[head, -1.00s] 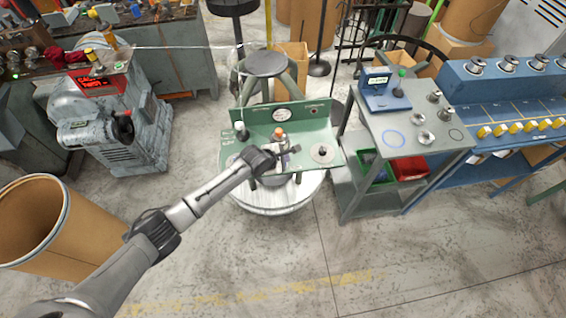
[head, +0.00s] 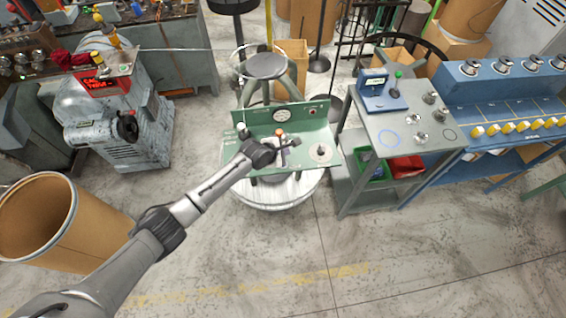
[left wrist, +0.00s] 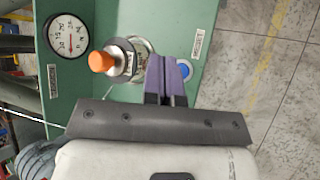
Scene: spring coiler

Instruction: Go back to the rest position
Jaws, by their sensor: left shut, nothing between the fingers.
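My left gripper (head: 285,147) reaches in over the green fixture (head: 317,117) on the round white stand. In the left wrist view its two purple-faced fingers (left wrist: 167,78) are together with nothing seen between them. An orange-capped metal part (head: 280,132) stands close by the fingers; it also shows just left of them in the left wrist view (left wrist: 102,61). I cannot tell whether the fingers touch it. A blue button (left wrist: 184,69) lies just right of the fingers. My right gripper is in no view.
A dial gauge (head: 282,115) is on the fixture's back panel, and a round plate (head: 321,154) lies on its right. A grey bench (head: 425,140) with bins stands to the right. A cardboard drum (head: 90,235) stands at left. The floor in front is clear.

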